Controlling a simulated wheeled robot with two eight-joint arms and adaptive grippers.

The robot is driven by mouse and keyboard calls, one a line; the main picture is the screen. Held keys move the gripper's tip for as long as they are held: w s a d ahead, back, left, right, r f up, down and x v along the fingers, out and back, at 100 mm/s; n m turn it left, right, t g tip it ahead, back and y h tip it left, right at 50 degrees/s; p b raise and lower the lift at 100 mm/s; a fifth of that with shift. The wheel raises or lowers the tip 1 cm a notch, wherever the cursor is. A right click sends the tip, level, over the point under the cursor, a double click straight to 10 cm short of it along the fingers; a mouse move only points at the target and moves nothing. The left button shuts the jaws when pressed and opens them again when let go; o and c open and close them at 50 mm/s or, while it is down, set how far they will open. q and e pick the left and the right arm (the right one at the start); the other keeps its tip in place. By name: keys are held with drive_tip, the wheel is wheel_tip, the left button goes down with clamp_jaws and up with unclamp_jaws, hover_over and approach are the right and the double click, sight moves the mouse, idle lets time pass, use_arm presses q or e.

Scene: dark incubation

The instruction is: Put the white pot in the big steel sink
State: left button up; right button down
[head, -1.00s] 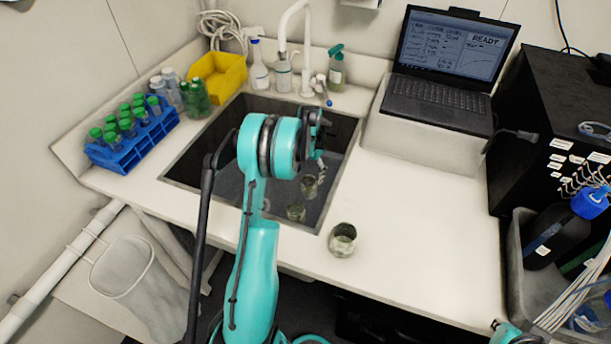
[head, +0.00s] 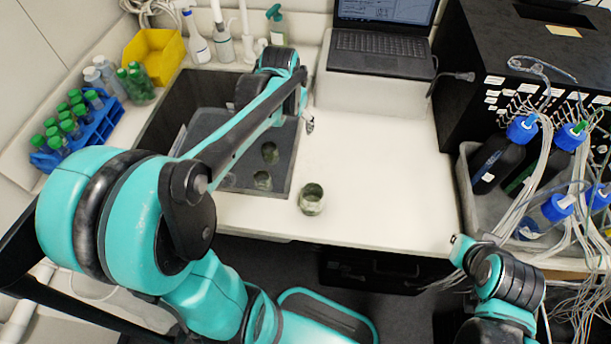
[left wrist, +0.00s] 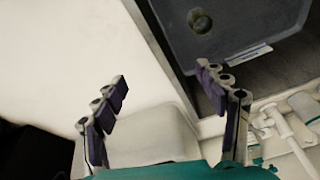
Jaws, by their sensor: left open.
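No plainly white pot shows. Two similar small pots (head: 270,152) (head: 262,181) are in the sink. My left gripper (head: 308,122) is above the counter by the sink's right rim. In the left wrist view its fingers (left wrist: 165,92) are spread, with nothing between them.
A laptop (head: 385,45) sits on a white block (head: 375,88) at the back. A blue tube rack (head: 88,132) and yellow bin (head: 153,57) stand left of the sink. Bottles stand behind the sink; a grey crate (head: 470,205) is at right. The middle counter is clear.

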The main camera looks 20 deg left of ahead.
use_arm(q)
drive_tip(key=s+d+t, duration=0.3)
drive_tip(key=s+d, duration=0.8)
drive_tip(key=s, duration=0.4)
drive_tip(key=shift+d+r+m+t+h, duration=0.2)
drive_tip(key=shift+r+m+t+h, duration=0.1)
drive_tip(key=shift+r+t+h, duration=0.1)
drive_tip(key=shift+s, duration=0.1)
